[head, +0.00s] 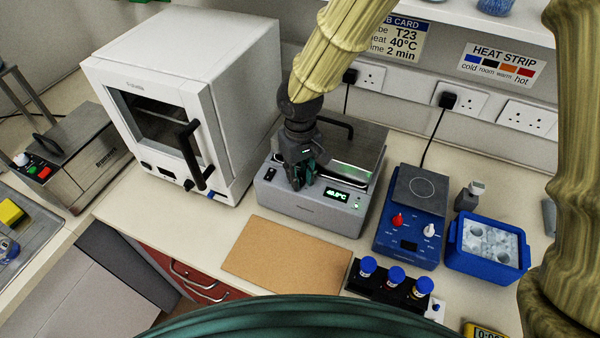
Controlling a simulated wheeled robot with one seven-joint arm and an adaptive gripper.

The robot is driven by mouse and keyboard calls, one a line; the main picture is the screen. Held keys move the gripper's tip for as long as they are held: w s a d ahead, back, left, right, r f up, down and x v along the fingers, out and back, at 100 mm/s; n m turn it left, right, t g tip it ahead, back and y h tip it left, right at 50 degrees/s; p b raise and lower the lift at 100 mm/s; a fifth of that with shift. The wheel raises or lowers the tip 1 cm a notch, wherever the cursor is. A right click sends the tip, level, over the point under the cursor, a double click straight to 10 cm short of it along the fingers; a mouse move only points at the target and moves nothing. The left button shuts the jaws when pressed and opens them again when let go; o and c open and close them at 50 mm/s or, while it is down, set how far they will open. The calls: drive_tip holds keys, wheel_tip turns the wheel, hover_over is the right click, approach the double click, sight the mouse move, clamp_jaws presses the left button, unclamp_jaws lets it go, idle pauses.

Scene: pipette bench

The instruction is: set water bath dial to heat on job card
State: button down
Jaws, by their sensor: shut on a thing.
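The water bath (300,207) is a grey box with a metal lid, standing in the middle of the bench. Its small green display (337,195) seems to read about 40 °C, but the digits are blurred. The job card (402,40) on the back wall is partly covered by my arm; it shows T23, 40°C and 2 min. My gripper (303,184) points down at the bath's front panel, left of the display, with its fingers shut on the dial. The dial itself is hidden behind the fingers.
A white oven (235,75) stands close on the left. A blue hotplate-like device (405,255) with red and white knobs and a blue ice box (455,262) stand right. A cork mat (285,256) and a rack (362,284) of blue-capped tubes lie in front.

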sight(301, 176)
drive_tip(key=shift+n+p, duration=0.35)
drive_tip(key=shift+n, duration=0.75)
drive_tip(key=c, duration=1.5)
unclamp_jaws()
drive_tip(key=shift+r, duration=0.1)
wheel_tip(301, 176, up, 12)
drive_tip(key=shift+d, duration=0.15)
